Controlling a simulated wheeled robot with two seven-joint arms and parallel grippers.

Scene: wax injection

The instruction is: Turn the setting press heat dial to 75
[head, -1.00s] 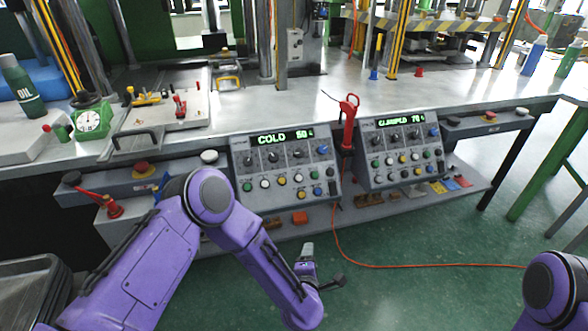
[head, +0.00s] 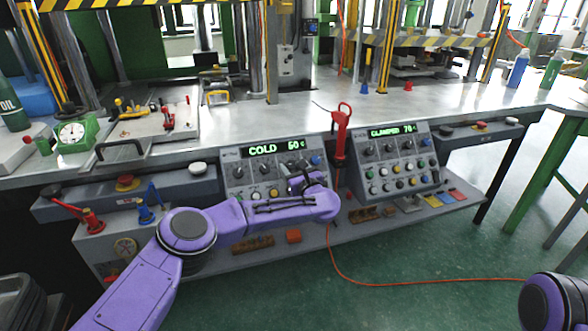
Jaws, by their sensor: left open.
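The left control panel (head: 232,172) is a grey sloped box on the front of the bench. Its green display (head: 276,148) reads COLD and a number that looks like 50. A row of dark dials and a blue knob (head: 316,160) sit under the display. The right control panel (head: 358,158) has a display (head: 393,131) that seems to read CLAMPED 70, with dials and coloured buttons below. My left gripper (head: 304,182) is open in front of the left panel's right half and hides some dials and buttons. I cannot tell whether it touches a dial. My right gripper is out of view.
A red-handled tool (head: 341,135) stands between the panels. A lower shelf (head: 350,232) with small blocks runs beneath them. An orange cable (head: 420,283) lies on the green floor. Red and blue levers (head: 93,220) are at left.

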